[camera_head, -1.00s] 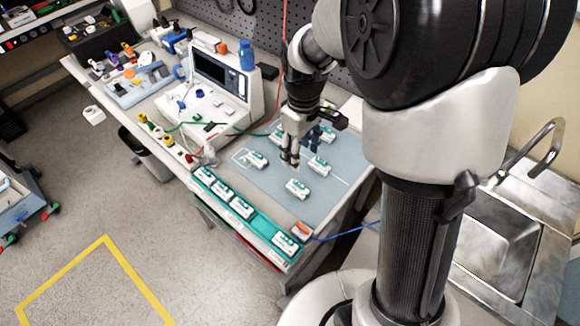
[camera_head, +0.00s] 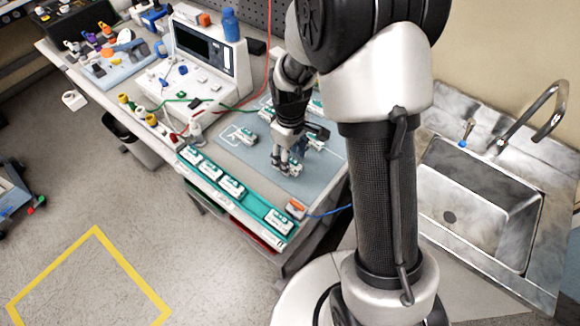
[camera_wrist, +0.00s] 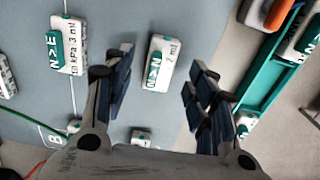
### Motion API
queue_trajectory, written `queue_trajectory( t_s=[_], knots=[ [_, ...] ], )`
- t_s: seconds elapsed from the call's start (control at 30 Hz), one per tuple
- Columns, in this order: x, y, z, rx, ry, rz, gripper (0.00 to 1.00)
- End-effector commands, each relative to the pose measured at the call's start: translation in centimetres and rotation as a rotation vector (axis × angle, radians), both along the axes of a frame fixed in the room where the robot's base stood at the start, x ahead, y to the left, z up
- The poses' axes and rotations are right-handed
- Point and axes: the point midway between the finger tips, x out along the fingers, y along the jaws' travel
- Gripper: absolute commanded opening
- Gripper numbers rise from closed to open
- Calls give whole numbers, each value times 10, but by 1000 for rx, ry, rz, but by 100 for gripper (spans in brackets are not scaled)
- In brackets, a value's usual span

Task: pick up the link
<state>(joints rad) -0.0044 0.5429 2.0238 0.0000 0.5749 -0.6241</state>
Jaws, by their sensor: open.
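Several small white units with teal labels lie on the blue-grey mat (camera_head: 256,166); I cannot tell by any marking which one is the link. My gripper (camera_head: 281,164) is low over the unit (camera_head: 294,170) nearest the mat's front right. In the wrist view my gripper (camera_wrist: 160,80) is open, with its dark fingers on either side of that unit (camera_wrist: 162,62) and a gap to each side. Nothing is held. Another labelled unit (camera_wrist: 67,46) lies to the left, outside the fingers. In the head view the gripper partly hides the unit under it.
A teal tray (camera_head: 252,205) with several similar units runs along the bench's front edge, an orange-and-white piece (camera_head: 295,207) at its right end. A white instrument (camera_head: 208,60) and a blue bottle (camera_head: 230,25) stand behind. A sink (camera_head: 470,215) is at right.

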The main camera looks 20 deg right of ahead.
Motion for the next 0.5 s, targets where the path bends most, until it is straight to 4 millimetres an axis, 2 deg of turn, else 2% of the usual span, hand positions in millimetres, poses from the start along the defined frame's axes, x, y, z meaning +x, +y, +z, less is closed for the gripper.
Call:
queue_trajectory(
  t_s=[0.03, 0.1, 0.3, 0.5],
  knots=[
    [-1, 0, -10, 0, 2, 0, 52],
    [-1, 0, -14, 0, 1, 0, 52],
    [0, 0, -13, 0, 0, 0, 52],
    [0, 0, -13, 0, 0, 0, 39]
  ],
)
